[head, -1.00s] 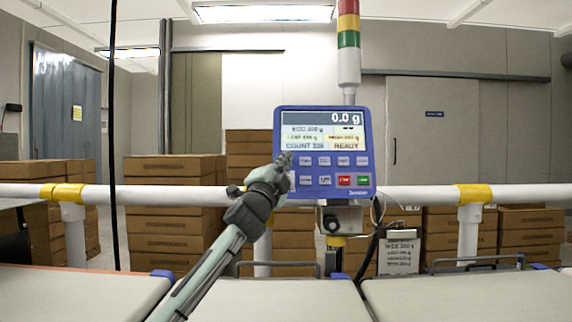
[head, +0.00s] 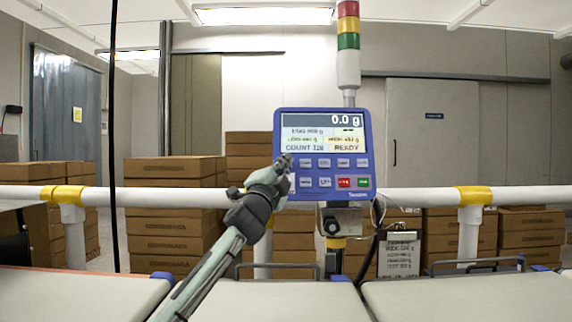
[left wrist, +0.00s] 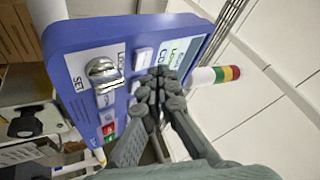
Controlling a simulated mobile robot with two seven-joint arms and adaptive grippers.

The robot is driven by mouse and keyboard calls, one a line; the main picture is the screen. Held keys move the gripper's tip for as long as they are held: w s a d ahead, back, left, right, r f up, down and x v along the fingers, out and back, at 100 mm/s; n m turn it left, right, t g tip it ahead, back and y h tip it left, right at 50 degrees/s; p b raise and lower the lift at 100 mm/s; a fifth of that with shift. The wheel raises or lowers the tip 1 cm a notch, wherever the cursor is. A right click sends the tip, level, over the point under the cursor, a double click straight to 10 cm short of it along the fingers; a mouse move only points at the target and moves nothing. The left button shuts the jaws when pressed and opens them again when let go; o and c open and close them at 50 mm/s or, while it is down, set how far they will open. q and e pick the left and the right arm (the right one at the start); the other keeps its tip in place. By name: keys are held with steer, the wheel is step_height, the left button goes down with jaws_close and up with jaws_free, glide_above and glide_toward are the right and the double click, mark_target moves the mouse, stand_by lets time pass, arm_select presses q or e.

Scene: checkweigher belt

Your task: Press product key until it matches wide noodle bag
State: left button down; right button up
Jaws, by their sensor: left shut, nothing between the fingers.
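The blue controller (head: 366,180) stands on a post behind the belts, with a lit screen (head: 322,133) above two rows of keys. The screen shows 0.0 g and READY; the product line is too small to read surely. My left gripper (head: 284,162) is shut and empty at the panel's left edge, beside the upper-left key. In the left wrist view its closed fingertips (left wrist: 161,86) are over the panel (left wrist: 75,38) near a pale key (left wrist: 143,57); I cannot tell if they touch it. No noodle bag shows. My right gripper is out of view.
A metal SET/LOCK key switch (left wrist: 104,74) stands out from the panel's side. A white rail (head: 160,196) crosses behind the belts (head: 270,301). A card with printed lines (head: 399,259) hangs below right. Stacked cartons (head: 170,220) stand behind.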

arm_select(q)
steer(key=shift+w, duration=0.1)
steer(key=shift+w+f, duration=0.1)
steer(key=shift+w, duration=0.2)
steer(key=shift+w+f+b, duration=0.1)
steer(key=shift+w+b, duration=0.2)
steer(key=shift+w, duration=0.1)
stand_by(1.0)
steer(key=shift+s, duration=0.1)
steer(key=shift+s+r+p, duration=0.2)
steer(key=shift+s+p, duration=0.15)
steer(key=shift+p, duration=0.15)
steer(key=shift+s, duration=0.35)
